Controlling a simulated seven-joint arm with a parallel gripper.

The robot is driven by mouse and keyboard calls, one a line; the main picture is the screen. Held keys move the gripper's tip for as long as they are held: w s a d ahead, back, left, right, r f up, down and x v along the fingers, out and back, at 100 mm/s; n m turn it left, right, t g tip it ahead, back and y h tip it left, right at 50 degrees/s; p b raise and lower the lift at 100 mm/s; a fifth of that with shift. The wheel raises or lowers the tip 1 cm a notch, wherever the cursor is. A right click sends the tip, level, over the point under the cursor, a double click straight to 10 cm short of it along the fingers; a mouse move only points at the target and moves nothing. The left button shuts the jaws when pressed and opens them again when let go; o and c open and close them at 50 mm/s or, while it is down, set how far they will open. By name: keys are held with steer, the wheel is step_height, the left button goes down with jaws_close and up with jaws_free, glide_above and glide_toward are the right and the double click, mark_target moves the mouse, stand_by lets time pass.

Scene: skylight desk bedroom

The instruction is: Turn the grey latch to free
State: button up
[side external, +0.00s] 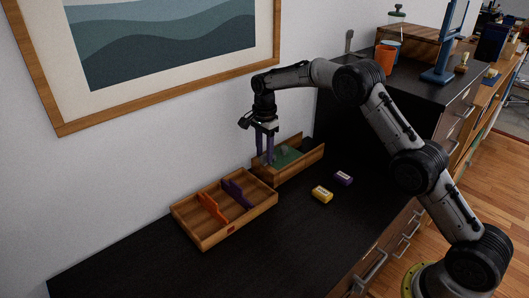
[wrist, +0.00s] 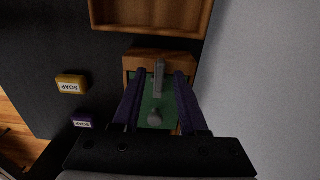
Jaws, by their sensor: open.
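The grey latch (wrist: 159,77) is a narrow bar near the tray-side end of a green panel (wrist: 147,92) in a wooden box (wrist: 140,59). It lies lengthwise in the wrist view, between my gripper's purple fingers. A round grey knob (wrist: 155,117) sits further along the panel. My gripper (wrist: 160,76) is open, one finger on each side of the latch; I cannot tell whether either touches it. In the side view my gripper (side external: 267,159) points down over the left end of the box (side external: 296,168), and its fingers largely hide the latch there.
A wooden tray (side external: 236,231) with orange (side external: 211,207) and purple (side external: 238,193) dividers stands close to the box. A yellow soap box (side external: 322,194) and a purple soap box (side external: 343,178) lie in front on the dark desk. The wall is close behind.

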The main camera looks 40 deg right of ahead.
steer(key=shift+f, duration=0.15)
steer(key=shift+c, duration=0.3)
jaws_close()
